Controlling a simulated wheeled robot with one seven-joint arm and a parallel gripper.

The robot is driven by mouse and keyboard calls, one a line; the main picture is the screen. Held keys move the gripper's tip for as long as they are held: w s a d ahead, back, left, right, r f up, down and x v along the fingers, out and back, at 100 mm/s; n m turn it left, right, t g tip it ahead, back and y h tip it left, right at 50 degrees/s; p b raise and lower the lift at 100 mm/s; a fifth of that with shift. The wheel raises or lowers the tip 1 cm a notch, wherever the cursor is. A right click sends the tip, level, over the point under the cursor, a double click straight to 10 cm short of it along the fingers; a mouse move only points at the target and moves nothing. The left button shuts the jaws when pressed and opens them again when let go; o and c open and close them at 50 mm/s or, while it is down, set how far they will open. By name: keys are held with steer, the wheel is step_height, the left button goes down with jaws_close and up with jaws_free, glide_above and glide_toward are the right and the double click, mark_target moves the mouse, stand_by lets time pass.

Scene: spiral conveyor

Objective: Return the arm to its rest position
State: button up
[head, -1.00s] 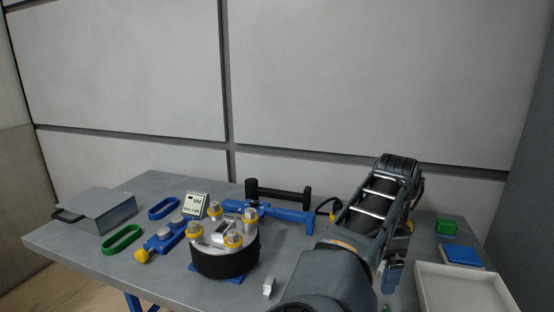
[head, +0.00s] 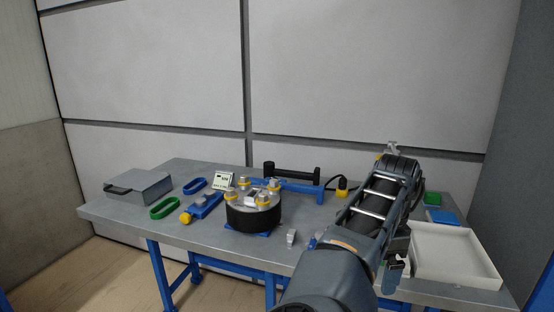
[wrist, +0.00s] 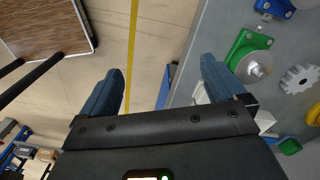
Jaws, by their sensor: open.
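My arm (head: 368,225) rises from the bottom of the head view, bent, in front of the right part of the grey workbench (head: 120,212). Its gripper is not clearly visible there. The bench edge lies close to the right finger.
The bench holds a black round conveyor unit (head: 254,218), a grey metal box (head: 140,187), green (head: 165,207) and blue belts, and a white tray (head: 455,282). The wrist view shows a gear (wrist: 298,79) and a green mount (wrist: 247,47) on the bench.

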steer(key=s+d+f+n+t+h, duration=0.2)
steer(key=s+d+n+t+h, duration=0.15)
steer(key=d, duration=0.65)
steer(key=s+d+f+n+t+h, duration=0.25)
steer(key=s+d, duration=0.25)
steer(key=d, duration=0.4)
steer(key=s+d+f+n+t+h, duration=0.15)
steer(key=s+d+h, duration=0.25)
steer(key=d, duration=0.6)
steer(key=s+a+f+n+t+y, duration=0.25)
steer(key=s+a+n, duration=0.35)
steer(key=s, duration=0.4)
steer(key=s+a+f+n+t+y, duration=0.1)
steer(key=s+a+n+t+y, duration=0.3)
steer(key=s+a, duration=0.5)
steer(key=s+a+r+y, duration=0.1)
steer(key=s+a+r, duration=0.3)
steer(key=s, duration=0.5)
steer(key=s+a+r+y, duration=0.2)
steer(key=s+a+r, duration=0.3)
steer(key=s+a, duration=0.4)
steer(key=shift+a+r+t, duration=0.2)
steer(key=shift+a+t, duration=0.1)
steer(key=shift+t, duration=0.1)
steer(key=shift+y, duration=0.25)
